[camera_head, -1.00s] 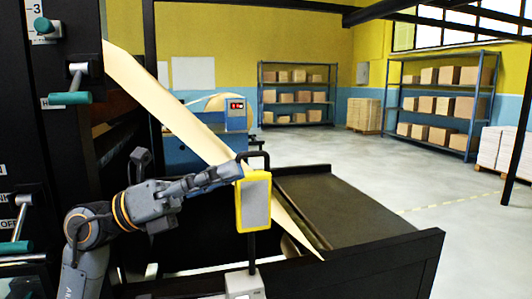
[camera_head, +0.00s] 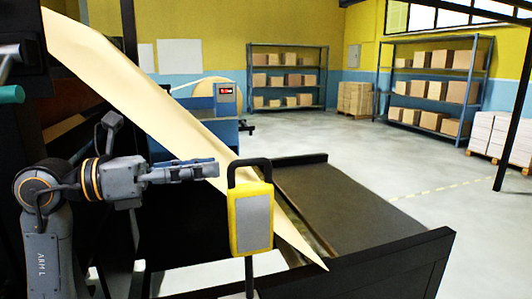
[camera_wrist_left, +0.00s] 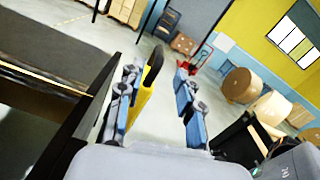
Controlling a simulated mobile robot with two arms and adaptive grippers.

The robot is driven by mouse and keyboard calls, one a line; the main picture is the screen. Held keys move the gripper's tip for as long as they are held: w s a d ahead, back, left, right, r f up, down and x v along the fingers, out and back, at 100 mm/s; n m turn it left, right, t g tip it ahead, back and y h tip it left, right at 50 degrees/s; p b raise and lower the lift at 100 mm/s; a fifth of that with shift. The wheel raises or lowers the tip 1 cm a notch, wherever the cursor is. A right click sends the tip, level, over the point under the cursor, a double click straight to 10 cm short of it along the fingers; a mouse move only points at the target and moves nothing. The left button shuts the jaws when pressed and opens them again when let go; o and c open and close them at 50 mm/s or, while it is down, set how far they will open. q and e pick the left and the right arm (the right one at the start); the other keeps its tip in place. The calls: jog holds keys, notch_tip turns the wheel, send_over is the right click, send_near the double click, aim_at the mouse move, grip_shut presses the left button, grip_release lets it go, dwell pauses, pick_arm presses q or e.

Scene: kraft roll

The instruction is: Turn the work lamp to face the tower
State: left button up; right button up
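The work lamp (camera_head: 250,221) is yellow with a grey panel and a black handle on top. It stands on a thin post, its grey panel turned toward my head camera. My left gripper (camera_head: 214,170) is level with the handle, just left of it in the head view, with a small gap in the picture. In the left wrist view its fingers (camera_wrist_left: 158,100) are spread. The lamp's yellow edge and black handle (camera_wrist_left: 150,75) show edge-on beside the left finger, partly hidden by it. A tall dark machine frame (camera_head: 20,90) stands at left; I cannot tell whether it is the tower.
A sloping kraft paper web (camera_head: 150,105) runs down behind the lamp. A dark flat bed (camera_head: 335,205) with a black rail (camera_head: 400,260) lies to the right. A blue machine (camera_head: 215,105) and shelves of boxes (camera_head: 435,90) stand far back. The floor at right is open.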

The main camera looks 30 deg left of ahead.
aim_at(261, 160)
pick_arm(q)
jog(key=p+x, duration=0.4)
jog(key=x, duration=0.6)
jog(key=shift+r, duration=0.15)
jog(key=shift+w+d+p, duration=0.3)
jog(key=shift+p, duration=0.05)
jog(key=shift+w+d, duration=0.2)
jog(key=shift+w, duration=0.05)
pick_arm(e)
jog(key=r, duration=0.5)
jog(key=shift+s+a+r, duration=0.2)
jog(key=shift+a+r, duration=0.05)
jog(key=shift+a, duration=0.05)
pick_arm(q)
jog(key=shift+a, duration=0.1)
jog(key=shift+c, duration=0.7)
grip_shut()
jog(key=shift+f, duration=0.2)
pick_arm(e)
jog(key=shift+s+d+f, duration=0.1)
jog(key=shift+s+d, duration=0.25)
jog(key=shift+d, duration=0.15)
